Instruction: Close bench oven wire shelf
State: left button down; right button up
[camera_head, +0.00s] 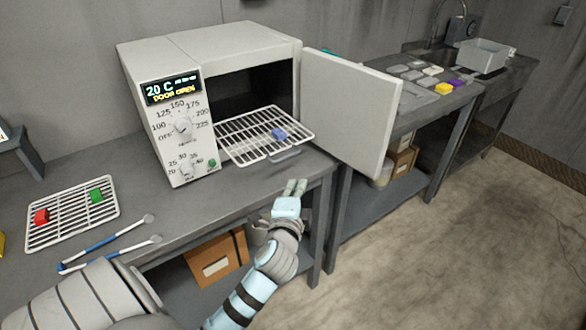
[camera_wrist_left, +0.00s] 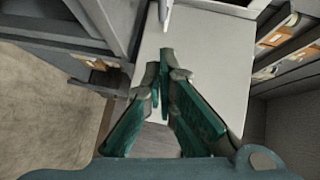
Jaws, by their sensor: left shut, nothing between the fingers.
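The bench oven (camera_head: 160,60) stands on the grey bench with its door (camera_head: 350,110) swung wide open to the right. Its wire shelf (camera_head: 240,137) sticks out of the dark cavity, with a small blue block (camera_head: 279,134) on it and a grey handle (camera_head: 285,155) at its front edge. My left gripper (camera_head: 297,187) is shut and empty, just in front of the shelf handle and apart from it, near the bench's front edge. In the left wrist view its fingers (camera_wrist_left: 164,68) are together before a large pale panel. My right gripper is not in view.
A wire rack (camera_head: 72,222) with a red and a green block lies on the bench at left. Blue-handled tongs (camera_head: 110,243) lie beside it. The open door reaches past the bench front at right. Boxes (camera_head: 215,258) stand on the lower shelf.

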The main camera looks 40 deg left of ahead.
pick_arm(q)
jog(key=s+a+b+x, duration=0.1)
jog(key=a+x, duration=0.1)
jog(key=x, duration=0.9)
jog(key=shift+a+f, duration=0.2)
jog(key=shift+f, duration=0.15)
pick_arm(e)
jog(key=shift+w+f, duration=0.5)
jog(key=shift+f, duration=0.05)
